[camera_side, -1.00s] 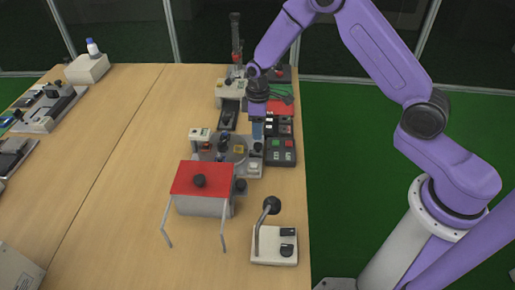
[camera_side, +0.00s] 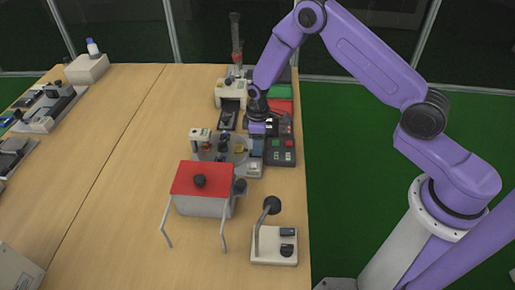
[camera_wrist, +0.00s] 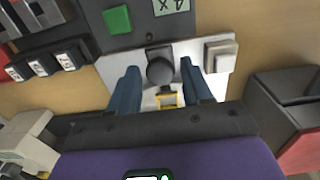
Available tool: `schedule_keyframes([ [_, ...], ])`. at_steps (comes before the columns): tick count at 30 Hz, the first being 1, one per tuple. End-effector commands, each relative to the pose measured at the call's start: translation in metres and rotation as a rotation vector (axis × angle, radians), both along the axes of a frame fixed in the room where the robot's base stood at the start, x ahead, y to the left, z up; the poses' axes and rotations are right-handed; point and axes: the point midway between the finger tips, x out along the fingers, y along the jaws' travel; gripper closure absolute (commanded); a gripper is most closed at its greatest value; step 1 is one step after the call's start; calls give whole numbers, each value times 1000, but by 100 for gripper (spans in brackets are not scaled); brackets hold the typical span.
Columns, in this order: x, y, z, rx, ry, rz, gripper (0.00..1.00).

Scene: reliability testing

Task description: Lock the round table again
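The round table (camera_side: 238,157) is a grey disc on the bench, with small posts and a yellow piece on it. The red-topped box partly hides it in the side view. Beside it is a light base plate (camera_side: 254,171). In the wrist view this plate (camera_wrist: 206,87) carries a black round knob (camera_wrist: 160,70) and a pale square block (camera_wrist: 220,56). My gripper (camera_wrist: 160,88) is open, with one blue finger on each side of the knob. I see no clear contact. In the side view my gripper (camera_side: 257,143) points down just above the plate.
A dark control box (camera_side: 282,150) with green and red buttons is close on the right. The red-topped box (camera_side: 203,180) on legs and a lever unit (camera_side: 275,246) stand nearer the camera. A white machine (camera_side: 231,92) stands behind. The bench's left middle is clear.

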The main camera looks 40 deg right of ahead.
Motion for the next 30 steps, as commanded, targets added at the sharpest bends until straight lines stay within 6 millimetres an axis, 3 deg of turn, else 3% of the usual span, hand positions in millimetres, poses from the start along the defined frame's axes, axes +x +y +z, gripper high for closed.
schedule_keyframes([
  [1,0,0,0,0,0,0,64],
  [3,0,0,0,0,0,0,81],
  [30,14,14,1,1,-4,1,81],
])
